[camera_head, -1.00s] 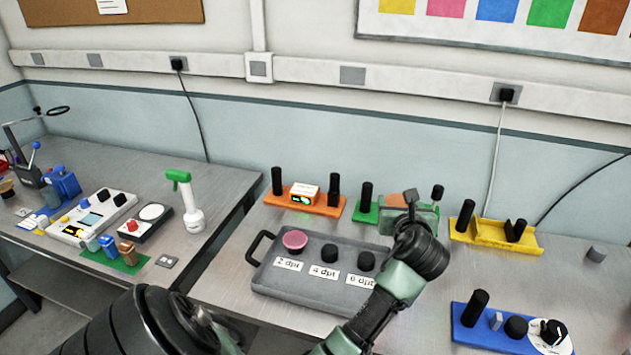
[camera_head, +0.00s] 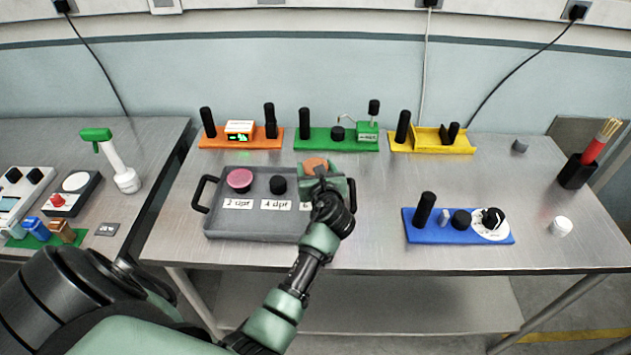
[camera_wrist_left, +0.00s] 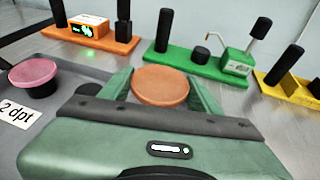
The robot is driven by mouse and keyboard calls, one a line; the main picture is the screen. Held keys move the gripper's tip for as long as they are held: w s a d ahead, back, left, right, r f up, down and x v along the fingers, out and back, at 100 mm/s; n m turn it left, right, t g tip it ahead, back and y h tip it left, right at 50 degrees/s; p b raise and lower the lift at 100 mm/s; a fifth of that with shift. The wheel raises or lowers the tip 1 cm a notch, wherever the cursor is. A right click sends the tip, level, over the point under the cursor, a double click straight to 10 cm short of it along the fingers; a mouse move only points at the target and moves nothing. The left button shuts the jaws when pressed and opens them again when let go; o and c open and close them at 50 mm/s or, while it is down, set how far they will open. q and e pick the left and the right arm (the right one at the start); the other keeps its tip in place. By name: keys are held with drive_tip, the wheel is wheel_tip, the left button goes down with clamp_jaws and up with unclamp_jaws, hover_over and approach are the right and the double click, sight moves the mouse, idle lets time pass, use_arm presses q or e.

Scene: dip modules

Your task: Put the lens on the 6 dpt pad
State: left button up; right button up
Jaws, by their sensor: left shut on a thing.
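An orange-brown lens (camera_head: 314,164) is held between the fingers of my left gripper (camera_head: 318,172). It also shows in the left wrist view (camera_wrist_left: 161,85), lying flat between the green fingers. The gripper is over the right end of the grey tray (camera_head: 225,222). The 6 dpt pad is hidden behind the gripper and only a sliver of its label shows. I cannot tell whether the lens touches the pad. The 4 dpt pad (camera_head: 278,184) is a bare black disc. A pink lens (camera_head: 239,178) sits on the 2 dpt pad.
Behind the tray stand an orange module (camera_head: 254,141), a green module (camera_head: 350,146) and a yellow module (camera_head: 425,146) with black posts. A blue module (camera_head: 440,236) is to the right. A pen cup (camera_head: 576,172) and white cap (camera_head: 561,226) stand farther right.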

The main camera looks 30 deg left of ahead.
use_arm(q)
drive_tip(key=shift+f, duration=0.4)
wheel_tip(320, 180, down, 4)
drive_tip(key=shift+r+b, duration=0.1)
drive_tip(key=shift+b, duration=0.25)
use_arm(e)
drive_tip(key=shift+a+f, duration=0.4)
drive_tip(key=shift+d, duration=0.1)
use_arm(q)
drive_tip(key=o, duration=1.3)
use_arm(e)
drive_tip(key=shift+d, duration=0.2)
